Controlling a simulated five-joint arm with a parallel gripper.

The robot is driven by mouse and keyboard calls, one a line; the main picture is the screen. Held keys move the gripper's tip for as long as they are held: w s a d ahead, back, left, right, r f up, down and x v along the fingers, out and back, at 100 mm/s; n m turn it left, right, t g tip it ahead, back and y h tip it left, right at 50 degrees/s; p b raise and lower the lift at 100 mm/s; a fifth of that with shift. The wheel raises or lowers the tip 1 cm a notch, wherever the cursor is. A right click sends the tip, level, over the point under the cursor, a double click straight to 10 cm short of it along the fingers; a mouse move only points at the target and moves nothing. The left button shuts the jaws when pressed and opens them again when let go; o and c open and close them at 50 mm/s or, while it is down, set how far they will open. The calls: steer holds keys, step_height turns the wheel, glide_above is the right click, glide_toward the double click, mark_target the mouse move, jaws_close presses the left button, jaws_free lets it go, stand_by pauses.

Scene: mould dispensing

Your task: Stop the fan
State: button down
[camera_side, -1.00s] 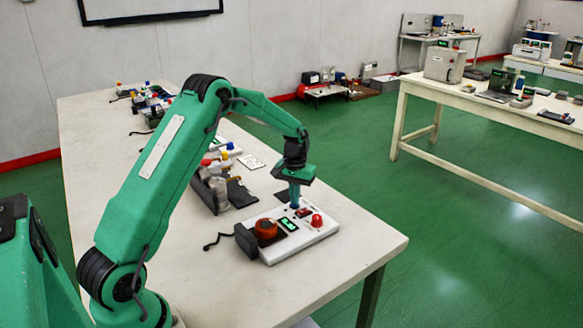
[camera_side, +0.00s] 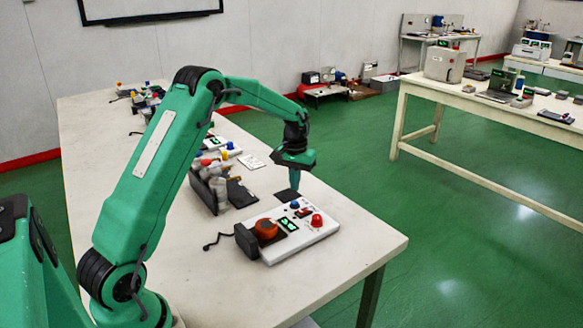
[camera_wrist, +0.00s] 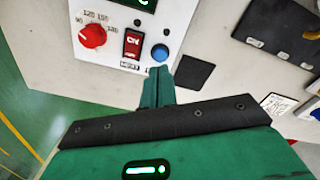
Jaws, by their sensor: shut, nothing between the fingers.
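A white control box (camera_side: 310,235) lies on the bench near its right end. On it are a large orange-red round part (camera_side: 266,229), a green lit display (camera_side: 288,224), a red knob (camera_side: 317,220), a red rocker switch (camera_wrist: 133,43) and a blue button (camera_side: 294,204). The wrist view shows the blue button (camera_wrist: 159,53) just beyond my fingertips and the red knob (camera_wrist: 92,36) at left with a printed scale. My gripper (camera_side: 295,189) is shut and empty, pointing down, a little above the blue button. No part is clearly recognisable as a fan.
A dark block (camera_side: 246,241) with a cable adjoins the box's left side. A flat black square (camera_side: 287,196) lies behind the box. A rack of bottles (camera_side: 209,187) stands at left. The bench front (camera_side: 200,285) is bare.

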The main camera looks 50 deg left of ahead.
mark_target(295, 202)
step_height(295, 202, up, 6)
stand_by(1.0)
steer(key=shift+r, duration=0.15)
stand_by(0.4)
steer(key=s+d+r+m+t, duration=0.3)
steer(key=s+d+r, duration=0.9)
steer(key=s, duration=0.1)
steer(key=s+d+f+m+t, duration=0.1)
steer(key=s+d, duration=0.2)
steer(key=s, duration=0.5)
steer(key=s+d+m+t, duration=0.1)
steer(key=s+d, duration=0.3)
steer(key=s, duration=0.4)
steer(key=shift+d+f+m+t, duration=0.15)
steer(key=shift+f+m+t, duration=0.15)
steer(key=shift+f+m, duration=0.15)
